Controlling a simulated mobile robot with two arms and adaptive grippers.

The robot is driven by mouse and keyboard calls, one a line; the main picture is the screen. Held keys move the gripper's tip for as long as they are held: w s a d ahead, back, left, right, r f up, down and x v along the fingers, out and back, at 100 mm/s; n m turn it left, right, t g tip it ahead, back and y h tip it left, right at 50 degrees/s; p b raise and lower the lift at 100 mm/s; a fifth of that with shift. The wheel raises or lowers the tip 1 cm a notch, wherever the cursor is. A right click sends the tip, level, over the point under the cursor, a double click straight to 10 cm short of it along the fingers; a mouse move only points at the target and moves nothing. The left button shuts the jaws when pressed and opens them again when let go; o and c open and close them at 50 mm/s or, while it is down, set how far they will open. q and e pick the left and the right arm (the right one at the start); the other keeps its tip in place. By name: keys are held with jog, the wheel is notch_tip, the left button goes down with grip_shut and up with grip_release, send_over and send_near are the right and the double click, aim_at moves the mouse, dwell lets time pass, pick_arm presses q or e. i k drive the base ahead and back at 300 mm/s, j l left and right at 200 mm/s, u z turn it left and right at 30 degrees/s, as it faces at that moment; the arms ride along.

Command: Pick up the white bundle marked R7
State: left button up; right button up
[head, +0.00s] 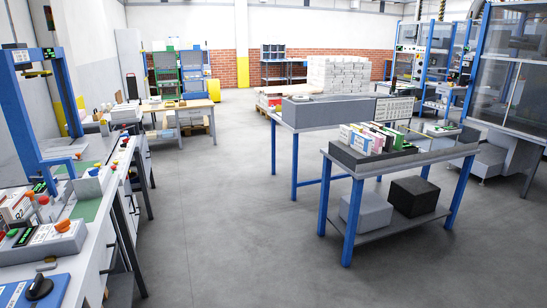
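No marking R7 can be read in the head view, so I cannot tell which bundle carries it. Several upright white, pink and green bundles (356,140) stand in a dark tray on the blue-legged table at right. A large stack of white bundles (338,76) stands on a pallet at the back. Neither of my grippers is in view.
The left bench (100,205) holds a blue-framed machine (15,120) and control boxes. The blue-legged table (425,155) has two boxes on its lower shelf. A wooden table (178,105) stands further back. The grey floor (225,215) between bench and tables is clear.

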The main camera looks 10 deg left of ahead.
aim_at(128, 112)
jog(key=i+l+u, duration=0.1)
jog(key=i, duration=0.4)
jog(key=i+l, duration=0.15)
jog(key=i, duration=0.35)
jog(key=i+j+u, duration=0.2)
jog(key=i+u, duration=0.2)
jog(key=i, duration=0.55)
jog(key=i+u, duration=0.4)
jog(key=i, duration=1.35)
jog(key=i+l+u, duration=0.1)
jog(key=i, duration=0.7)
jog(key=i+l, duration=0.1)
jog(key=i, duration=0.75)
jog(key=i+j+u, duration=0.15)
jog(key=i+u, duration=0.3)
jog(key=i, duration=0.5)
jog(key=i+l+u, duration=0.15)
jog(key=i+u, duration=0.3)
jog(key=i, duration=0.45)
jog(key=z, duration=0.15)
jog(key=i+l+u, duration=0.15)
jog(key=i+l, duration=0.1)
jog(key=i, duration=0.1)
